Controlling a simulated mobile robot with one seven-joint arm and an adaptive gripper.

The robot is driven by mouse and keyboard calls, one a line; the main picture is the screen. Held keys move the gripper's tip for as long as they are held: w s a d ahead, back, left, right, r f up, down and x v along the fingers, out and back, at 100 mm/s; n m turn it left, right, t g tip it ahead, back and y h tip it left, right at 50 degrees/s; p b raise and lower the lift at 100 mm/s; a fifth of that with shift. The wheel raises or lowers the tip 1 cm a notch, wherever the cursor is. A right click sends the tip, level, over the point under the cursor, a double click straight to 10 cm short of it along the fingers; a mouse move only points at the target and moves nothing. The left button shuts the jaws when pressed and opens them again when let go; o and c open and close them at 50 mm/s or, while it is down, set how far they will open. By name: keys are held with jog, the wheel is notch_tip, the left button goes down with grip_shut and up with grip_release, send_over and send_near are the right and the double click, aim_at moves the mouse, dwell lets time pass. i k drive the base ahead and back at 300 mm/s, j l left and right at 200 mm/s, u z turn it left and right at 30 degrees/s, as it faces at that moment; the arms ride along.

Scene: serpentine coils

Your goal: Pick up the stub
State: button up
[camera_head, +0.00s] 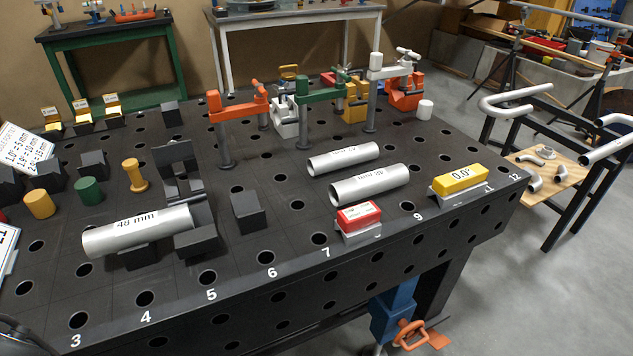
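Several pieces could be the stub, and I cannot tell which one is meant. A silver tube marked "48 mm" (140,233) rests on black blocks at the left front of the table. Two shorter silver tubes lie side by side at mid-table: a rear tube (343,159) and a front tube (369,186). Their labels are upside down and too small to read surely. A small white cylinder (424,110) stands upright near the back right edge.
The black perforated table (290,210) carries orange (235,112) and green (318,95) clamps behind the tubes. A red box (359,217) and a yellow level gauge (460,180) stand near the front edge. A black block (247,212) stands right of the marked tube.

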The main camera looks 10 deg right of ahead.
aim_at(362, 186)
jog(key=l+u, duration=0.35)
jog(key=i+l+u, duration=0.1)
jog(key=u, duration=0.3)
jog(key=l+u, duration=0.35)
jog(key=k+l+u, duration=0.15)
jog(key=l, duration=0.2)
jog(key=l+u, duration=0.2)
jog(key=l, duration=0.2)
jog(key=k+l+u, duration=0.15)
jog(key=l, duration=0.2)
jog(key=k+l, duration=0.15)
jog(key=l, duration=0.25)
jog(key=k+l, duration=0.1)
jog(key=l, duration=0.3)
jog(key=k+l+u, duration=0.1)
jog(key=l, duration=0.35)
jog(key=k+l, duration=0.2)
jog(key=l, duration=0.2)
jog(key=k+l, duration=0.15)
jog(key=l, duration=0.25)
